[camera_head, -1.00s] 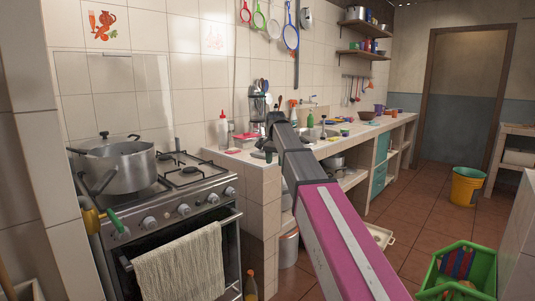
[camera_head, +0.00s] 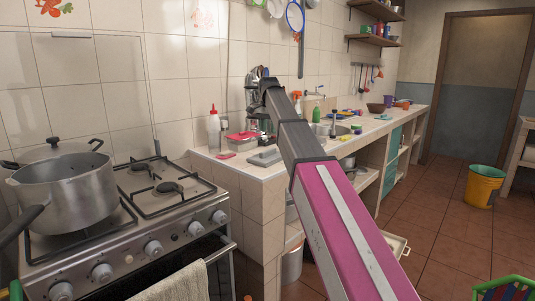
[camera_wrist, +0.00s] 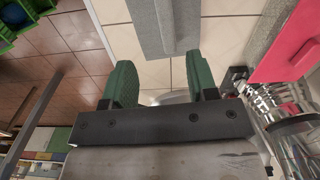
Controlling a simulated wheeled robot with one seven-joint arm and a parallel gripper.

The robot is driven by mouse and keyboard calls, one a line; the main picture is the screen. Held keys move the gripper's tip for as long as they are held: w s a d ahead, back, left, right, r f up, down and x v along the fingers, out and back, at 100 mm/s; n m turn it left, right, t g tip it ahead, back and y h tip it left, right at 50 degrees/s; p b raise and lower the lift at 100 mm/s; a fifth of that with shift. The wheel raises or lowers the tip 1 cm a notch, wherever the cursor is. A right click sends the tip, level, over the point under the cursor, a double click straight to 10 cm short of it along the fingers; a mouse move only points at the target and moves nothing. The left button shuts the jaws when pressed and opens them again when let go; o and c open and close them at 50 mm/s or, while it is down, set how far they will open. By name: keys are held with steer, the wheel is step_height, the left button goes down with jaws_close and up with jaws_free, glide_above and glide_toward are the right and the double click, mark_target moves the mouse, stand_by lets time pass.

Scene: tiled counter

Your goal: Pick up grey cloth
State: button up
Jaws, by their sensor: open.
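A flat grey piece that looks like the grey cloth (camera_head: 265,157) lies on the near end of the tiled counter, beside the stove. In the wrist view, the grey cloth (camera_wrist: 165,28) shows at the top middle on pale tiles, beyond my fingertips. My gripper (camera_wrist: 160,75) has two green fingers, spread apart with nothing between them. In the head view, my dark gripper end is above the counter's near end, and its fingers are hard to make out. The gripper is apart from the cloth.
A red container (camera_head: 240,137) and a white bottle with a red cap (camera_head: 213,130) stand behind the cloth. The stove (camera_head: 150,215) with a big pot (camera_head: 75,190) is at left. A pale towel (camera_head: 175,285) hangs on its front.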

mark_target(268, 150)
steer(key=f, duration=0.7)
steer(key=w+f, duration=0.1)
steer(key=f, duration=0.2)
steer(key=shift+a+f, duration=0.1)
steer(key=shift+f, duration=0.3)
jaws_close()
